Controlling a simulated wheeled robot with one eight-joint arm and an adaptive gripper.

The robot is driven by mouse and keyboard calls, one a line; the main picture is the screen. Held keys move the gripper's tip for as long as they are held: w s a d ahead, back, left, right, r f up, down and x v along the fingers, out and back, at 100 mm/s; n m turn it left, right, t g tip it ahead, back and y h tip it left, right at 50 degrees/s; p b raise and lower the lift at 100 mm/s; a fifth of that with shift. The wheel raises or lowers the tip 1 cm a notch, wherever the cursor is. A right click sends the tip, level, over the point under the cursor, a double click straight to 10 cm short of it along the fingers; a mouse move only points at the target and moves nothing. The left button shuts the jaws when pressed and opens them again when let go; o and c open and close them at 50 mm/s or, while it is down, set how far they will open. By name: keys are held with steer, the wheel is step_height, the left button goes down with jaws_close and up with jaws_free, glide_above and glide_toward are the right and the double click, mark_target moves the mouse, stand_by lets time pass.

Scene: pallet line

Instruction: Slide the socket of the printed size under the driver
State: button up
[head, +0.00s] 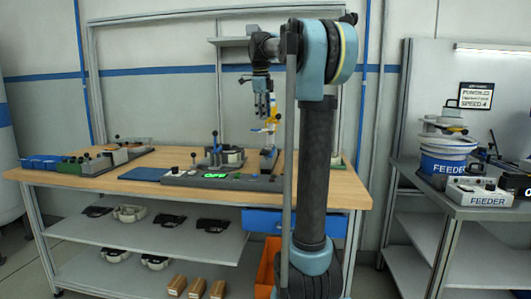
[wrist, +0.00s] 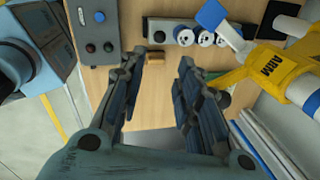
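My gripper (wrist: 163,64) is open, with bare tabletop between its fingers in the wrist view. In the head view my gripper (head: 262,112) hangs above the back of the workbench. A grey rail (wrist: 170,22) beyond the fingertips carries several round white-faced pieces (wrist: 206,39), possibly the sockets. Their markings are too small to read, and no printed size is legible. A blue-ended lever (wrist: 210,14) crosses the rail's right side.
In the head view, a panel with a green display (head: 215,176) lies at the bench front. The wooden bench (head: 110,176) has bare areas.

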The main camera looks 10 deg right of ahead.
steer(key=w+f, duration=0.1)
steer(key=f, duration=0.4)
steer(key=w+d+f, duration=0.1)
steer(key=f, duration=0.5)
steer(key=w+f, duration=0.1)
steer(key=f, duration=0.5)
steer(key=shift+d, duration=0.3)
jaws_close()
